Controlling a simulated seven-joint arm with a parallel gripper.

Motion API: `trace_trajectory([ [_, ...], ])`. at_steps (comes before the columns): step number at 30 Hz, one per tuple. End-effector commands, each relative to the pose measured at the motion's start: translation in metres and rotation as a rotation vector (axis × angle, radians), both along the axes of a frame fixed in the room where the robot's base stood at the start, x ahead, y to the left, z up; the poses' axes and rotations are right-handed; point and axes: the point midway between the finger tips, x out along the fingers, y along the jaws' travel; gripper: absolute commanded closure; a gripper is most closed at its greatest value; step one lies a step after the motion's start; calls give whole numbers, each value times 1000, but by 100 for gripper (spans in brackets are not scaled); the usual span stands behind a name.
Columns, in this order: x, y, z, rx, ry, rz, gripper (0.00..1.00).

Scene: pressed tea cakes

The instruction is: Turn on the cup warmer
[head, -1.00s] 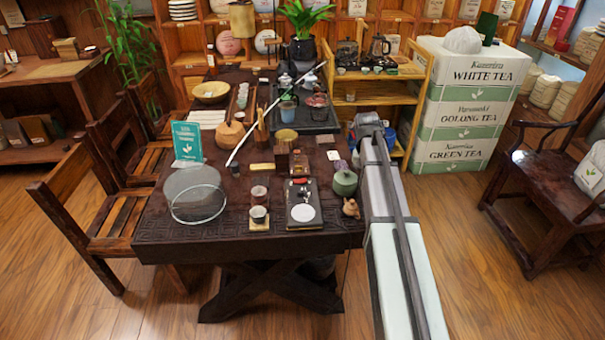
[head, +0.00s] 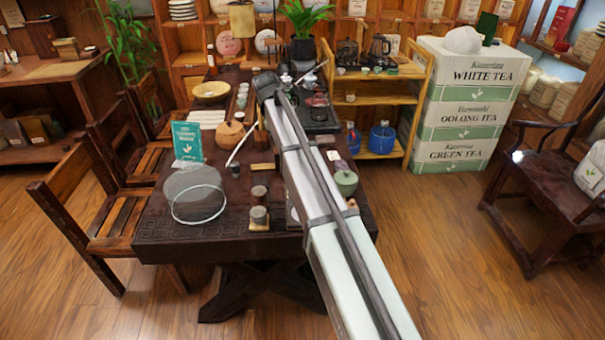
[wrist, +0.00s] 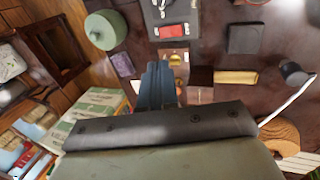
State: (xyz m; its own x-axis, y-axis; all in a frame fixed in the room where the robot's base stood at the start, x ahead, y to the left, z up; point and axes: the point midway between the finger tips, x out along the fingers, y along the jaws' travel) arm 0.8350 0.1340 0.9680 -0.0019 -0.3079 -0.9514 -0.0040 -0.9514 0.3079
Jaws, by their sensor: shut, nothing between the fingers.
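The cup warmer, a black slab with a pale round plate, is mostly hidden behind my arm in the head view; a pale sliver of it (head: 292,213) shows at the arm's left edge. In the wrist view part of the dark warmer (wrist: 196,14) shows at the top edge, with a red rocker-like piece (wrist: 175,30) on its near end. My gripper (wrist: 157,68) is shut and empty in the wrist view. Its fingertips appear below the red piece, apart from it in the picture. The gripper is hidden in the head view.
A small amber bottle (wrist: 174,58) appears just beyond the fingertips. A green lidded jar (head: 346,182) stands right of my arm. A gold block (wrist: 236,77) and a dark square block (wrist: 245,38) lie at the wrist view's right. A mesh dome (head: 194,193) sits at the table's front left.

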Motion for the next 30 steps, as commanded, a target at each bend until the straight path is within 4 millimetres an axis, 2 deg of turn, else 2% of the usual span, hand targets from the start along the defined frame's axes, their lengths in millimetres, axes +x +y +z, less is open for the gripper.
trace_trajectory([
  [12,0,4,1,-2,-1,4,100],
  [17,0,1,-6,-2,0,4,100],
  [23,-1,-7,-33,-2,1,4,100],
  [30,-1,-21,-74,-2,1,4,100],
])
